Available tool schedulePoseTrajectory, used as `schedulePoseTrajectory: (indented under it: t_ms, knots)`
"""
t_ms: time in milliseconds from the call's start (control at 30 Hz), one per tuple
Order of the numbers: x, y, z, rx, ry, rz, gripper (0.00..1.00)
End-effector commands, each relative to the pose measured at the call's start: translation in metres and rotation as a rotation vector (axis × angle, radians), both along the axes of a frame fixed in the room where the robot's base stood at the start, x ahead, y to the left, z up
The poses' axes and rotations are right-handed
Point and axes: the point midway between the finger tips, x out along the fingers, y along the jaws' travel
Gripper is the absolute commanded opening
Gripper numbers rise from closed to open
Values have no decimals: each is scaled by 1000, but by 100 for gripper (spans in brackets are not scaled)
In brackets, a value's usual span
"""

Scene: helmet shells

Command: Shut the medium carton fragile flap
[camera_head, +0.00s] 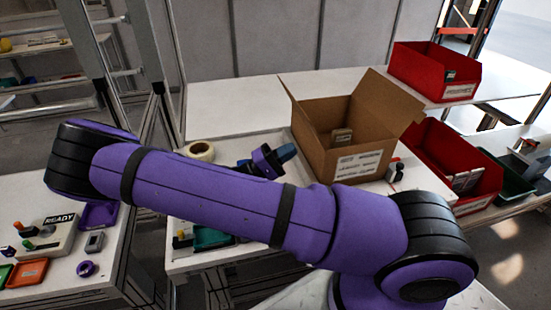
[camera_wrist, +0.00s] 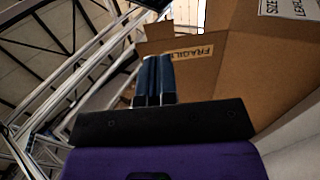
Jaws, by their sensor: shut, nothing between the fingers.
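The medium brown carton (camera_head: 315,150) stands on the white table in the head view, with a white label on its front and a small item inside. A large flap (camera_head: 386,101) stands up at its right, and a narrow flap (camera_head: 288,94) rises at its left. In the wrist view, a flap with a FRAGILE label (camera_wrist: 188,54) stands open beyond the fingers, joined to the carton (camera_wrist: 262,75). My gripper (camera_head: 288,152) is low beside the carton's left side. Its blue fingers (camera_wrist: 154,80) are shut and empty; I cannot tell whether they touch the cardboard.
Red bins (camera_head: 432,75) (camera_head: 455,160) stand right of the carton, one higher at the back. A tape roll (camera_head: 199,151) lies left of my gripper. A dark green tray (camera_head: 508,175) is at the far right. The table behind the tape roll is clear.

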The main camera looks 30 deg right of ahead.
Motion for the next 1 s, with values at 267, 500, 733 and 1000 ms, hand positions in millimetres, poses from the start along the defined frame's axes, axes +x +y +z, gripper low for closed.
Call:
schedulePoseTrajectory:
  t_ms: [267,500,733,1000]
  knots:
    - [-11,-39,22,0,0,-1,0]
    - [-15,-54,30,0,0,0,0]
    - [-16,-55,31,1,0,0,0]
    - [-14,-55,32,11,-4,0,0]
